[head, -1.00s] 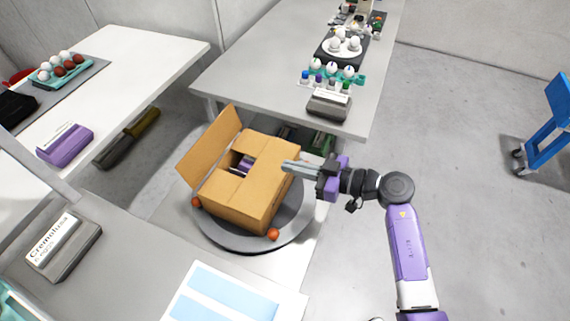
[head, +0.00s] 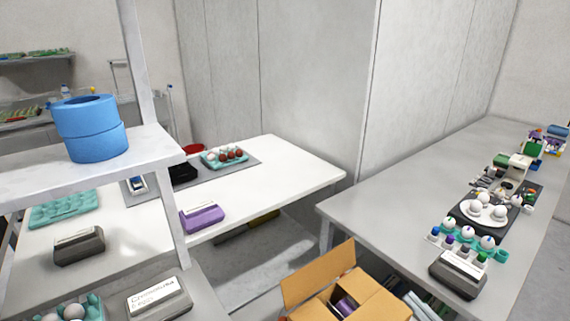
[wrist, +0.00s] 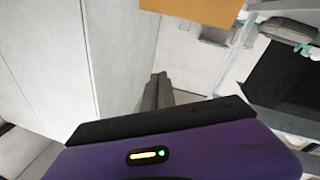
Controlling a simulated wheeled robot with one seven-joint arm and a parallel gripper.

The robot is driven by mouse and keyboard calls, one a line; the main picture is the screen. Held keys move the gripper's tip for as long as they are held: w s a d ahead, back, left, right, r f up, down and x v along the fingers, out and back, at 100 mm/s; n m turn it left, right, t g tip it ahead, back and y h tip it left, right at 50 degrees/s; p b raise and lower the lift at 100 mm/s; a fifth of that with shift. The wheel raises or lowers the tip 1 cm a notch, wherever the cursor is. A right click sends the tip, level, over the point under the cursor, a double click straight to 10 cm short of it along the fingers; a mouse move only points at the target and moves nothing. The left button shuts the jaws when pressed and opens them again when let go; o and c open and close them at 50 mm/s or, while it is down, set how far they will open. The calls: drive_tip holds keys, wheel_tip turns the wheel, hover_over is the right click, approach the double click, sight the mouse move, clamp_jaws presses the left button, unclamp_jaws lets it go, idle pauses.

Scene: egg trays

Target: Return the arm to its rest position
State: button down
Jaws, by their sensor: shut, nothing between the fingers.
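My gripper (wrist: 158,80) shows in the wrist view above its purple body. Its two dark fingers are together with nothing between them. The head view does not show my arm or gripper. An open cardboard box (head: 376,300) is at the bottom of the head view, with its left flap raised and a purple item inside. An orange-brown panel, possibly part of this box, is at the top of the wrist view, apart from the fingers.
The right grey table (head: 385,205) carries egg racks, a white plate of eggs (head: 484,213) and a grey box (head: 457,274). The white table (head: 290,175) holds a tray of eggs (head: 224,157) and a purple box (head: 202,218). A shelf with blue rolls (head: 90,128) stands left.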

drive_tip(key=s+r+m+t+h, duration=0.2)
drive_tip(key=s+r+h, duration=0.1)
drive_tip(key=s, duration=0.3)
drive_tip(key=s+r+m+t+h, duration=0.2)
drive_tip(key=s+t+h, duration=0.1)
drive_tip(key=s, duration=0.4)
drive_tip(key=s+a+f+m+g+h, duration=0.1)
drive_tip(key=s+a+f+m+g, duration=0.1)
drive_tip(key=s, duration=0.5)
drive_tip(key=s+a+f+m+g+h, duration=0.1)
drive_tip(key=s+a+f+m+g, duration=0.1)
drive_tip(key=s, duration=0.5)
drive_tip(key=s+a+f+m+g, duration=0.2)
drive_tip(key=s+g, duration=0.1)
drive_tip(key=s, duration=0.4)
drive_tip(key=shift+s+a+f+h, duration=0.25)
drive_tip(key=shift+s+a+h, duration=0.1)
drive_tip(key=shift+a+h, duration=0.05)
